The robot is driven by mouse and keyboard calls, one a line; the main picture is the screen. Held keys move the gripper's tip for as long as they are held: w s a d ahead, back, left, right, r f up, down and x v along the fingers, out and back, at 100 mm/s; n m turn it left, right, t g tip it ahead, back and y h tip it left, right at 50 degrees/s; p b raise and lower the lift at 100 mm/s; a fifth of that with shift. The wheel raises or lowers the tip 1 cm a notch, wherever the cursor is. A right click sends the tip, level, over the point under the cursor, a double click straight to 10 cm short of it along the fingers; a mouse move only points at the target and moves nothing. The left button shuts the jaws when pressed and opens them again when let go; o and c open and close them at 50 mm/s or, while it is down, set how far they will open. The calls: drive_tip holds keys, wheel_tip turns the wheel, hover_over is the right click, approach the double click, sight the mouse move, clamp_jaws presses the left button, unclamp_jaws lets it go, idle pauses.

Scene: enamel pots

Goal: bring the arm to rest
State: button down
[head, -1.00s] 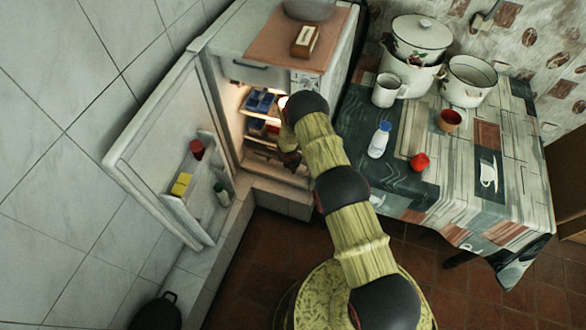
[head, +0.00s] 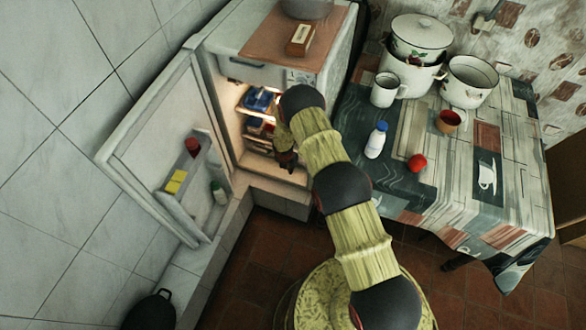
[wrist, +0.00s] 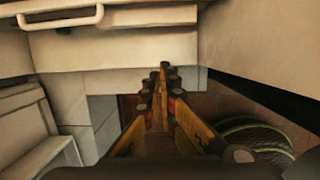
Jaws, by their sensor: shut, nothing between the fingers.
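My gripper (head: 287,160) is at the open front of the lit fridge (head: 228,45), near its lower part, at the end of my bent arm. In the wrist view, my gripper (wrist: 163,80) has its two fingers together at the tips, shut with nothing between them. It points down past the fridge's pale lower edge (wrist: 120,85) towards the tiled floor. The fridge door (head: 150,135) stands wide open to the left. Part of the fridge's inside is hidden behind my arm.
Right of my arm, a table (head: 475,215) carries enamel pots (head: 420,35), a mug (head: 384,90), a white bottle (head: 376,140) and a tomato (head: 417,162). Brown floor lies between.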

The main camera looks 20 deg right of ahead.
drive_tip(key=w+p+v, duration=0.1)
drive_tip(key=v, duration=0.6)
drive_tip(key=shift+s+r+p, duration=0.3)
drive_tip(key=shift+r+p, duration=0.1)
drive_tip(key=shift+r, duration=0.05)
drive_tip(key=shift+a, duration=0.1)
